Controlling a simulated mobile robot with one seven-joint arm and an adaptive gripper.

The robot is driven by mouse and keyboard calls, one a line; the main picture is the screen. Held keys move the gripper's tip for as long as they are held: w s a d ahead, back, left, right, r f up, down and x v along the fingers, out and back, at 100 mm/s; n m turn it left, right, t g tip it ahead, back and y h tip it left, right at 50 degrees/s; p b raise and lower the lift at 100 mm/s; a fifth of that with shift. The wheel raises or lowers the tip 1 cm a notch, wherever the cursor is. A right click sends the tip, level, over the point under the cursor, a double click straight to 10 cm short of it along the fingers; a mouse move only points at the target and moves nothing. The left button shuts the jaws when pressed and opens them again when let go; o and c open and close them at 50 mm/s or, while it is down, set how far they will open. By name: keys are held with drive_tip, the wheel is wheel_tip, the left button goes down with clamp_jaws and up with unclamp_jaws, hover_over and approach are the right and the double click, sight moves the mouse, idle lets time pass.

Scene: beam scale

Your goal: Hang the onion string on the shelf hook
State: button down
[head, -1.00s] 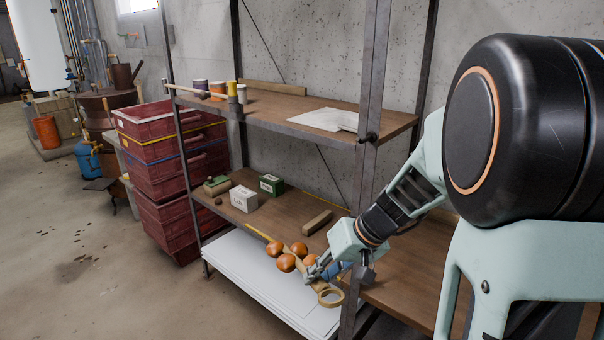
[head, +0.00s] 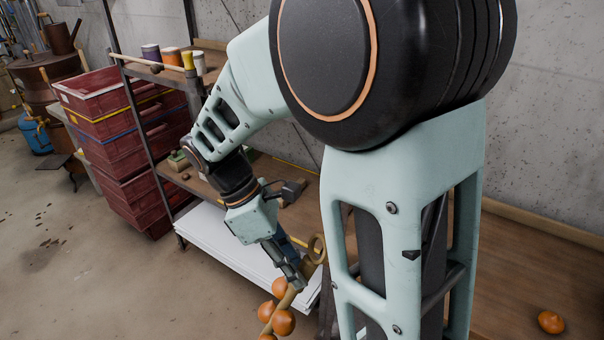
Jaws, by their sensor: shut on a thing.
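The onion string is a tan braid (head: 287,298) with a ring (head: 317,248) at its upper end and several orange-brown onions (head: 283,322) below. My gripper (head: 297,278) is shut on the braid just under the ring. The string hangs tilted in front of the shelf's lower level, its onions down and left of my fingers; its lower end is cut off by the picture's bottom edge. My arm covers much of the metal shelf unit (head: 133,95). I cannot make out the shelf hook; it may be behind my arm.
White sheets (head: 215,240) lie low at the shelf's foot, behind the string. Red crates (head: 105,140) are stacked left of the shelf. Several small pots (head: 172,57) and a pale rod (head: 128,60) are on the upper board. A loose onion (head: 551,322) lies on a brown board at right.

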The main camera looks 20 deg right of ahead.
drive_tip(key=w+d+r+n+t+h+p, duration=0.1)
drive_tip(key=w+d+r+n+t+h, duration=0.1)
drive_tip(key=r, duration=0.5)
drive_tip(key=w+d+r+n+t+h+p, duration=0.2)
drive_tip(key=w+d+r+n+t+h, duration=0.1)
drive_tip(key=r, duration=0.4)
drive_tip(key=shift+w+d+n+t, duration=0.35)
drive_tip(key=shift+w+n+t, duration=0.2)
drive_tip(key=shift+w, duration=0.5)
drive_tip(key=shift+r, duration=0.15)
drive_tip(key=shift+w+d+r+p, duration=0.1)
drive_tip(key=shift+w+d+p, duration=0.3)
drive_tip(key=shift+w+d, duration=0.4)
drive_tip(key=shift+d, duration=0.35)
